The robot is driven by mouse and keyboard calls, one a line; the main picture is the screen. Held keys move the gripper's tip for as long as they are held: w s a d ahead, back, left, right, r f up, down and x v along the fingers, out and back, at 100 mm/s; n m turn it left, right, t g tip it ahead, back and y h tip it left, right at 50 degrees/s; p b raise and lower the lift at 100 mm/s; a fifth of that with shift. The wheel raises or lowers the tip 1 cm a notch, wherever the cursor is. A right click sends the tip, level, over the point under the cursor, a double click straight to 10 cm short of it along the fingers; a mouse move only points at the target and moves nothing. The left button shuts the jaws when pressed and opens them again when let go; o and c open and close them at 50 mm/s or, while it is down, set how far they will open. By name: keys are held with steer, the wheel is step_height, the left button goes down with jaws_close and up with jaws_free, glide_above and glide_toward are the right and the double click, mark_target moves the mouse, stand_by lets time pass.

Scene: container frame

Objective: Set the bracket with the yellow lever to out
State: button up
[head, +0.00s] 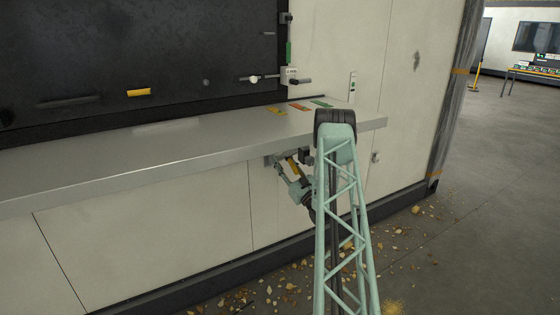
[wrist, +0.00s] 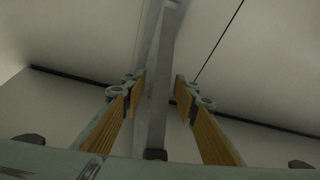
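My gripper (head: 285,167) is just under the front edge of the metal counter, partly hidden behind my arm in the head view. In the wrist view its two orange-padded fingers (wrist: 159,88) stand apart. A grey bar (wrist: 158,70) runs up between them, with a visible gap on each side. A small grey bracket part (head: 270,161) shows under the counter beside the gripper. I cannot make out a lever coloured yellow on it, or its setting. A yellow tag (head: 277,111) lies on the counter above.
The counter (head: 100,171) runs along the pale wall. An orange tag (head: 299,106) and a green tag (head: 321,103) lie beside the yellow one. A yellow block (head: 138,92) sits on the dark panel. Debris (head: 290,287) litters the floor, which is open at right.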

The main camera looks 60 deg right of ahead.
steer(key=shift+x, duration=0.8)
jaws_close()
